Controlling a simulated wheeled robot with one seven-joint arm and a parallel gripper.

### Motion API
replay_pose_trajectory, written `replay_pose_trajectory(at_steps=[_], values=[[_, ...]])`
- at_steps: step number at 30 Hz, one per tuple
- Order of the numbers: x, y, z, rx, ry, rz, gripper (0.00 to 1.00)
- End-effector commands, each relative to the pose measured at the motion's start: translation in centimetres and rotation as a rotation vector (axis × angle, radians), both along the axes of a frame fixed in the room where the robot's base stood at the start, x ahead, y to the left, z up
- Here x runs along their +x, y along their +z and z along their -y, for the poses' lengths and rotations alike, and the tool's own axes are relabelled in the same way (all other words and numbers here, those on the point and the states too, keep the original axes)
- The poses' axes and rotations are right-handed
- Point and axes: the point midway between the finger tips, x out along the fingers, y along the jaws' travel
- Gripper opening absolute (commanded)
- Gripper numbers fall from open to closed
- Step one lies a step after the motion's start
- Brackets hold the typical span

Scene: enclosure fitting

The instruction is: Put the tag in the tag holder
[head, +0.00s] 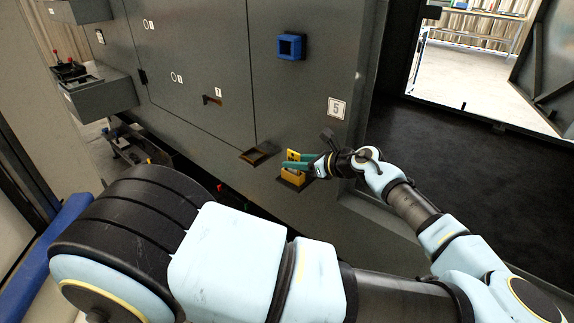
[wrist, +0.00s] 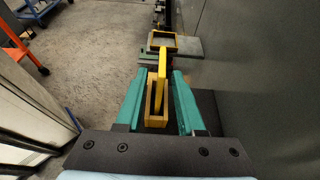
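The yellow tag (wrist: 163,66) stands upright between my gripper's teal fingers in the wrist view. Its lower part appears to be inside the slot of the tan-yellow tag holder (wrist: 149,104). In the head view the tag (head: 292,154) shows above the holder (head: 293,176), which sits on a small dark ledge on the grey cabinet front. My gripper (wrist: 161,78) has its fingers spread on both sides, with a visible gap between the tag and the right finger. It also shows in the head view (head: 298,162). How deep the tag sits is hard to tell.
A brown open frame (head: 259,153) juts from the cabinet left of the holder; it also shows ahead in the wrist view (wrist: 175,43). A blue square socket (head: 291,46) and a number 5 plate (head: 337,108) are above. Grey boxes (head: 100,95) project at far left.

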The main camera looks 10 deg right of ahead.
Motion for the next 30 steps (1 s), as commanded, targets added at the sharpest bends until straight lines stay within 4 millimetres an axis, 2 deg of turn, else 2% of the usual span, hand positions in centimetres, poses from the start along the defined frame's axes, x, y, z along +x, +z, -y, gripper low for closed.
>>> replay_pose_trajectory(at_steps=[6, 12, 30], values=[[-3.2, 1.4, 3.1, 0.0, -0.003, 0.002, 0.38], [-4.9, 2.7, 4.7, 0.0, -0.001, 0.002, 0.38], [-5.4, 3.1, 5.1, 0.001, 0.001, 0.0, 0.38]])
